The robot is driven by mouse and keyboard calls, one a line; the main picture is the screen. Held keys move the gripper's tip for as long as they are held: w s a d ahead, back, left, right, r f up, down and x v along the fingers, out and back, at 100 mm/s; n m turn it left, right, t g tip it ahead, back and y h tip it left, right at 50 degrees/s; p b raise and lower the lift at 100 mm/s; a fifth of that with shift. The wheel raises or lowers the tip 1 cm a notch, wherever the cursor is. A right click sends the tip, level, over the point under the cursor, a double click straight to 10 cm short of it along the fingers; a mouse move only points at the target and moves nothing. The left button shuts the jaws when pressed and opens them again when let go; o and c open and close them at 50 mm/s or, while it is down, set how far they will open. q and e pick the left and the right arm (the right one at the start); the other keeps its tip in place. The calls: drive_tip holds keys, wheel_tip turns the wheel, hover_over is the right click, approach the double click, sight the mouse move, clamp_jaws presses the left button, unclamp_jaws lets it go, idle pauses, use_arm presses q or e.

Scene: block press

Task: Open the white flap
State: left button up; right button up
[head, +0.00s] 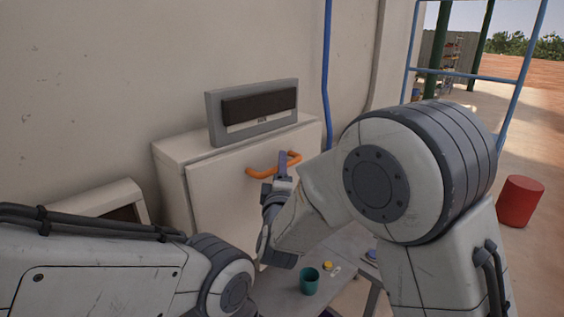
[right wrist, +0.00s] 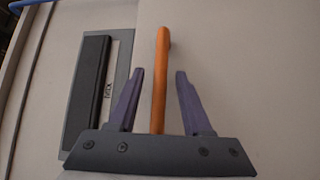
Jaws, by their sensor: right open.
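The white flap (head: 222,200) is the front face of a white cabinet against the wall and looks closed. An orange handle (head: 262,172) is fixed near its top edge. My right gripper (head: 284,158) is at the right part of the handle. In the right wrist view, the orange handle (right wrist: 160,85) runs between the two purple fingers of the open right gripper (right wrist: 160,75), with a gap showing on each side. My left arm crosses the lower left of the head view; its gripper is not in view.
A grey panel with a dark slot (head: 250,111) stands on the cabinet top. A grey table (head: 282,292) below holds a teal cup (head: 309,282) and a yellow button-like thing (head: 327,266). A red cylinder (head: 520,201) stands on the floor at right.

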drive_tip(key=shift+w, duration=0.15)
clamp_jaws()
idle(1.3)
